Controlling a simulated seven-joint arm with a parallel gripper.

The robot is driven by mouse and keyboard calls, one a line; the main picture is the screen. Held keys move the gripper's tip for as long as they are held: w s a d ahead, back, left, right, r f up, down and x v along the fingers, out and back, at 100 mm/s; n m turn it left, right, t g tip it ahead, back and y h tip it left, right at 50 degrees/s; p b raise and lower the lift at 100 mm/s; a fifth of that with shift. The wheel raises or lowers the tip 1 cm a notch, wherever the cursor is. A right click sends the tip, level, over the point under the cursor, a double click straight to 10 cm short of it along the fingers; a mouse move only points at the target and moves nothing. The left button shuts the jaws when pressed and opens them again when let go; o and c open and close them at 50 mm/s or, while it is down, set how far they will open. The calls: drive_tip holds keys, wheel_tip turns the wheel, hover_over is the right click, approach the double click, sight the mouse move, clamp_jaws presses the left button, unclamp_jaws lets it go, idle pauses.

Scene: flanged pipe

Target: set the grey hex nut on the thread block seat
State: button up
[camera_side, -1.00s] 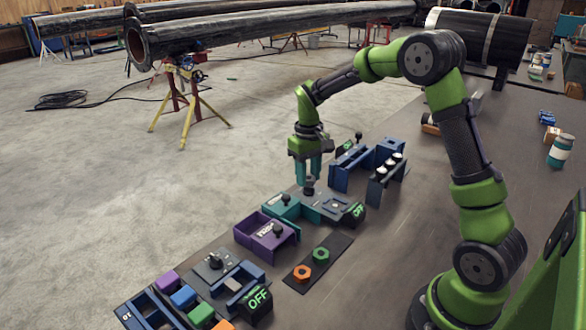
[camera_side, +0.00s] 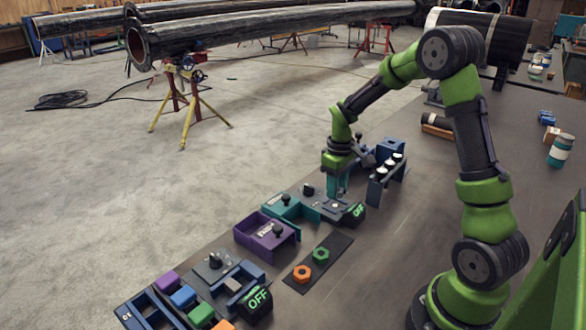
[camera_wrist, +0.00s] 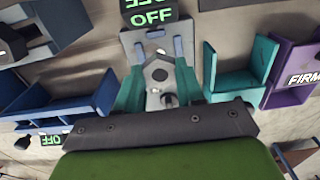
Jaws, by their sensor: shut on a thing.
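My gripper (camera_side: 338,192) has teal fingers pointing down and is over the rear part of the row of fixtures. In the wrist view my gripper (camera_wrist: 161,78) is shut on a light grey piece, the grey hex nut (camera_wrist: 158,88), which sits between the two fingers. In the side view the nut is too small or hidden to make out. The grey thread block seat (camera_wrist: 130,38), a plate with blue posts, shows just beyond the fingertips. It also shows in the side view (camera_side: 326,206), to the left of and below my fingers. I cannot tell the nut's height above it.
A black OFF box (camera_side: 354,213) stands beside the seat. A black-knobbed lever (camera_side: 308,190) and a teal bracket (camera_side: 285,206) are left of it. A blue rack (camera_side: 386,174) stands close to the right.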

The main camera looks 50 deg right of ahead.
drive_tip(key=shift+f, duration=0.15)
idle(0.5)
drive_tip(key=shift+f, duration=1.05)
drive_tip(key=shift+f, duration=0.5)
drive_tip(key=o, duration=1.2)
drive_tip(key=shift+c, duration=0.2)
drive_tip(key=shift+o, duration=0.5)
drive_tip(key=o, duration=0.3)
